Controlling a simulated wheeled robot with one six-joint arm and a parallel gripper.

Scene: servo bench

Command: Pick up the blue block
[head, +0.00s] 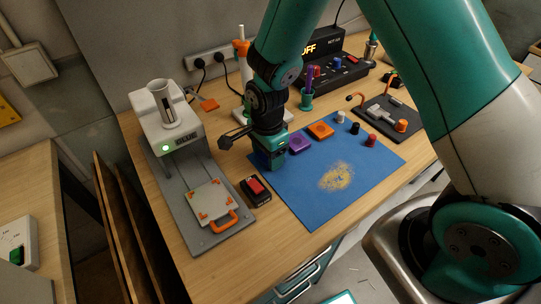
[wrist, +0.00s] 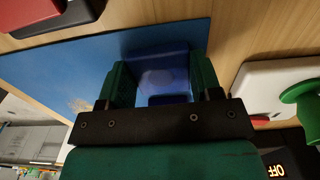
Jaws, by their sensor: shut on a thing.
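The blue block (wrist: 165,68) sits between the two green fingers of my gripper (wrist: 161,84) in the wrist view. The fingers are shut on its sides. In the head view my gripper (head: 272,160) points down at the far left corner of the blue mat (head: 300,190). The block is hidden there behind the gripper. I cannot tell whether the block touches the mat.
A purple block (head: 299,143) and an orange block (head: 320,130) lie just right of my gripper. A glue machine (head: 165,120) stands left, with a black box with a red top (head: 256,189) before it. The mat's front is clear.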

